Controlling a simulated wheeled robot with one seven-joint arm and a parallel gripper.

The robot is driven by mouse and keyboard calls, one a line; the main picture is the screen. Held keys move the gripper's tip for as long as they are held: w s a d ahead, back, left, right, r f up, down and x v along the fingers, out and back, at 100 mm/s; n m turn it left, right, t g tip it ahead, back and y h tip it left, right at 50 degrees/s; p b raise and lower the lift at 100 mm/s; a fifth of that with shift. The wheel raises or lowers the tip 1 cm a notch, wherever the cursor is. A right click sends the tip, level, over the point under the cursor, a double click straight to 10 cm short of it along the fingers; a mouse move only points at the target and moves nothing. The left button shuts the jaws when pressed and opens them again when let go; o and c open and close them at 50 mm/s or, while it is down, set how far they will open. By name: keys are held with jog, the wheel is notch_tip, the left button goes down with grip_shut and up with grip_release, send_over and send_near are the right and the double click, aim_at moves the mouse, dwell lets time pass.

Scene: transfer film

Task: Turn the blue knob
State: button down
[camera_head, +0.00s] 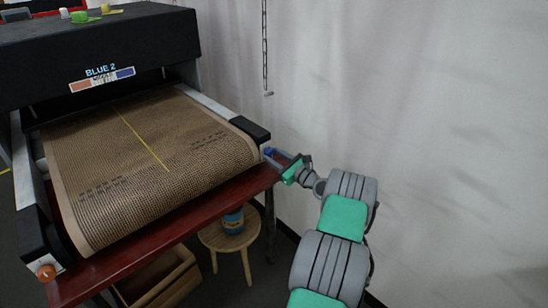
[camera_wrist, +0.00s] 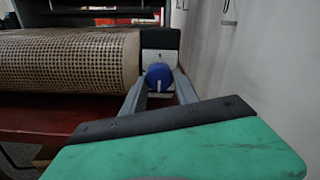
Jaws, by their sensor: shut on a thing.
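The blue knob (camera_wrist: 158,77) is on the pale end plate (camera_wrist: 152,60) at the near right corner of the conveyor machine. A white mark on its face points roughly straight down in the wrist view. In the head view only a little of the knob (camera_head: 268,152) shows beside my gripper (camera_head: 271,156). In the wrist view my gripper (camera_wrist: 157,88) has one finger on each side of the knob and is shut on it.
The machine's mesh belt (camera_head: 150,150) lies left of the knob. An orange knob (camera_head: 46,271) is on the other front corner. A red table (camera_head: 170,240) carries the machine, with a wooden stool (camera_head: 247,235) below. A white wall (camera_head: 440,100) stands at the right.

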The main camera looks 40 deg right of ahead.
jog(key=c, duration=0.9)
grip_release()
jog(key=shift+c, duration=0.2)
jog(key=s, duration=0.7)
jog(key=shift+s, duration=0.4)
jog(key=shift+d, duration=0.1)
